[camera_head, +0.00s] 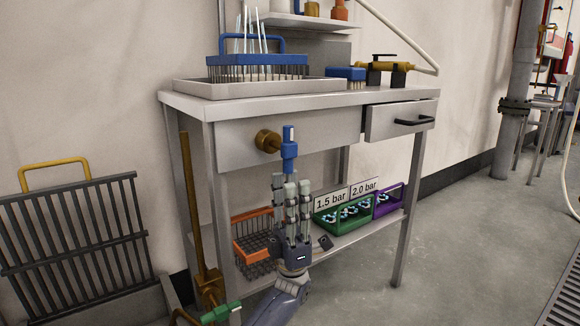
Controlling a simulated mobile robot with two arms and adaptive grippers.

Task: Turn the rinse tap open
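A brass round fitting (267,141) sticks out of the bench front, with a blue lever (289,148) at its right that hangs down; I take this to be the rinse tap. My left gripper (291,182) comes up from below, its fingers pointing upward, right under the blue lever. The fingers stand apart, roughly parallel, and look open. The lever's lower end meets the fingertips in the picture; I cannot tell whether they touch. My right gripper is not in view.
The bench (190,103) carries a tray (200,89) with a blue rack (258,66), and a brass valve (385,66). Its drawer (385,124) is slightly out. Below are an orange basket (250,240), green crate (325,222) and purple crate (397,201). A green-handled valve (221,312) is lower left.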

